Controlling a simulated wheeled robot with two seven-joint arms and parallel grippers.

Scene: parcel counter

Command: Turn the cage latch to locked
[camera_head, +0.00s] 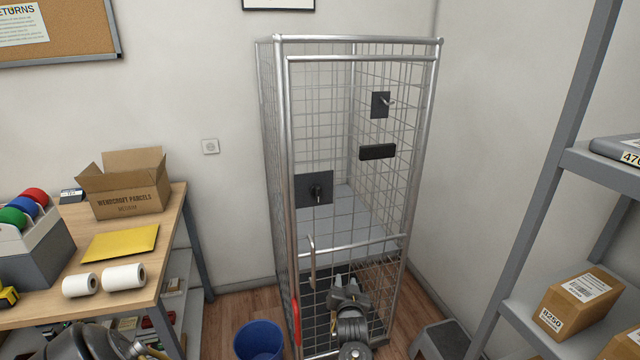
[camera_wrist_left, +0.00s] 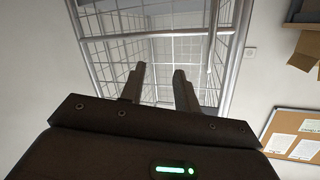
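The wire cage (camera_head: 290,120) stands in the corner, its door frame looking closed. A dark square plate with a small knob-like lever, the likely latch (camera_head: 315,190), sits at the door's left edge. Its lever looks roughly upright, but is too small to read as locked or unlocked. A second dark plate with a short lever (camera_head: 381,103) sits higher, on the right. My left gripper (camera_head: 345,281) is low in front of the cage, below the latch plate and apart from it. In the left wrist view its fingers (camera_wrist_left: 160,82) are spread and empty, facing the mesh. The right gripper is out of view.
A dark block (camera_head: 377,152) is on the cage. A bent door handle (camera_head: 311,262) is below the latch plate. A blue bin (camera_head: 258,341) stands by the cage's left front. A table (camera_head: 175,222) is left, a grey shelf (camera_head: 545,200) right.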

